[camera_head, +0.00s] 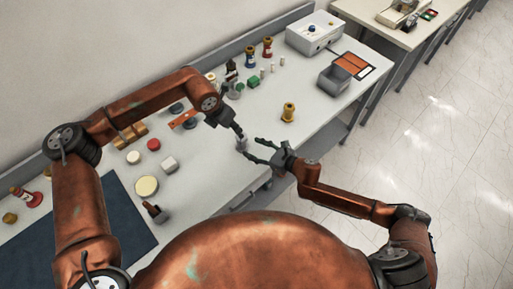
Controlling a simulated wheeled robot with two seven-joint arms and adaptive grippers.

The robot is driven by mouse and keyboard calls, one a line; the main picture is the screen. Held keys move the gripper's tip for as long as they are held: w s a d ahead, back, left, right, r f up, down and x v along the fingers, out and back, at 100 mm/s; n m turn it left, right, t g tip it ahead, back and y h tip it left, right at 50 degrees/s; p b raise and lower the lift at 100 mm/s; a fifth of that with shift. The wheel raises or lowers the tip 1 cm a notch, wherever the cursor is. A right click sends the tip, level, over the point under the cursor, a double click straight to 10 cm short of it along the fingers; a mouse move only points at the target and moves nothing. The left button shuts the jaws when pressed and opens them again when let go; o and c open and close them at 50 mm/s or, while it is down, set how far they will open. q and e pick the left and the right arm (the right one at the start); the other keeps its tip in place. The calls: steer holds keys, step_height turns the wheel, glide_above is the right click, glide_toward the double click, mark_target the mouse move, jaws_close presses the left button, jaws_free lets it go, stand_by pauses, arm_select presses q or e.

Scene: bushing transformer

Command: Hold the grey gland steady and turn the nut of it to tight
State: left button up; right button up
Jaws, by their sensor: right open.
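The grey gland (241,145) is a small grey piece near the middle of the camera_head view, above the front part of the white table. My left gripper (240,136) reaches down to it from the upper left, its fingers close together with the gland at their tips. My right gripper (254,148) is open just to the right of the gland, its two dark fingers spread and pointing left toward it. The nut is too small to tell apart from the gland. Whether the gland touches the table cannot be told.
A grey open bin (334,79) and a white box (314,33) are farther back. Several small parts, including a cream disc (146,187), lie to the left. The table's front edge is close below my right gripper.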

mark_target(242, 143)
steer(key=x, duration=0.7)
steer(key=shift+w+a, duration=0.1)
steer(key=shift+a, duration=0.05)
steer(key=shift+c, duration=0.3)
